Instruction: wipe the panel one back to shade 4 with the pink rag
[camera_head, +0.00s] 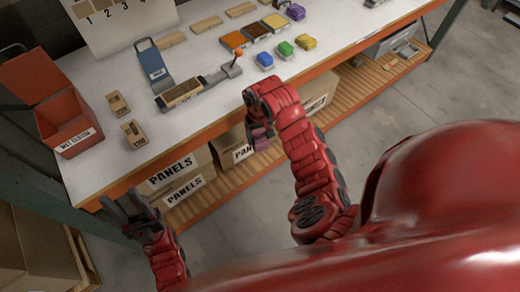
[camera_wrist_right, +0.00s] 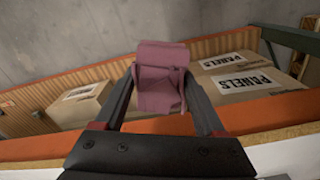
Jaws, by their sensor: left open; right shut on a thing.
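The pink rag (camera_head: 261,143) is in my right gripper (camera_head: 258,130), in front of the table's front edge. In the right wrist view the folded rag (camera_wrist_right: 160,78) sits between the two fingers. A brown wooden panel (camera_head: 182,93) lies in a grey holder with an orange-knobbed lever (camera_head: 237,56) on the table; its exact shade is hard to tell. A shade card (camera_head: 112,24) with numbered samples 1 to 4 stands at the back left, cut by the frame. My left gripper (camera_head: 128,213) is open and empty, below the table's front left corner.
A red lidded bin (camera_head: 66,124) stands at the table's left, near two sanding blocks (camera_head: 134,134). Stain trays (camera_head: 235,41) and coloured blocks (camera_head: 286,49) are further right.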

